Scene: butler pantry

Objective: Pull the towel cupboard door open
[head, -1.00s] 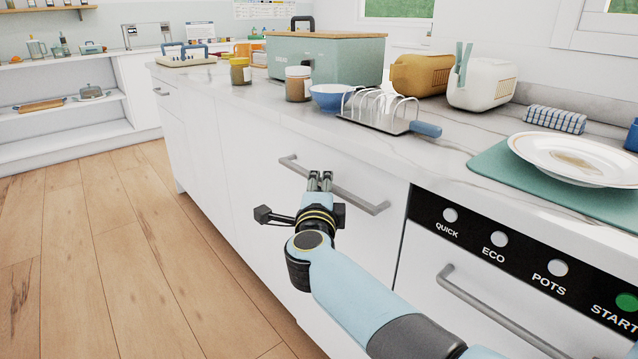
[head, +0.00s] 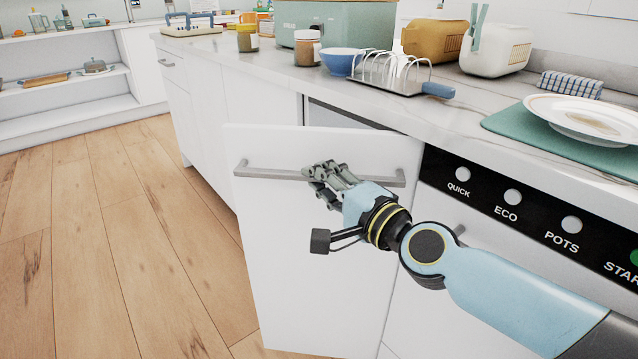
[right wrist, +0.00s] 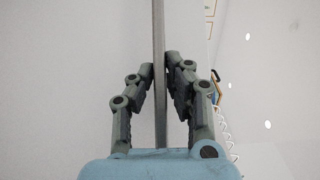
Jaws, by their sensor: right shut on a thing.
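The towel cupboard door (head: 300,265) is a white panel standing partly open, its left edge swung out from the counter front. A dark gap (head: 345,118) shows above it. Its grey bar handle (head: 262,171) runs across near the top. My right gripper (head: 318,178) is shut on this handle, left of its right end. In the right wrist view the handle (right wrist: 159,60) runs between the two fingers of my right gripper (right wrist: 160,75). My left gripper is in neither view. The cupboard's inside is mostly hidden behind the door.
Right of the door is a dishwasher with a black control panel (head: 510,205). The marble counter (head: 440,125) holds a toast rack (head: 395,80), a blue bowl (head: 342,63) and a white plate (head: 590,118) on a green mat. The wooden floor (head: 110,250) at left is clear.

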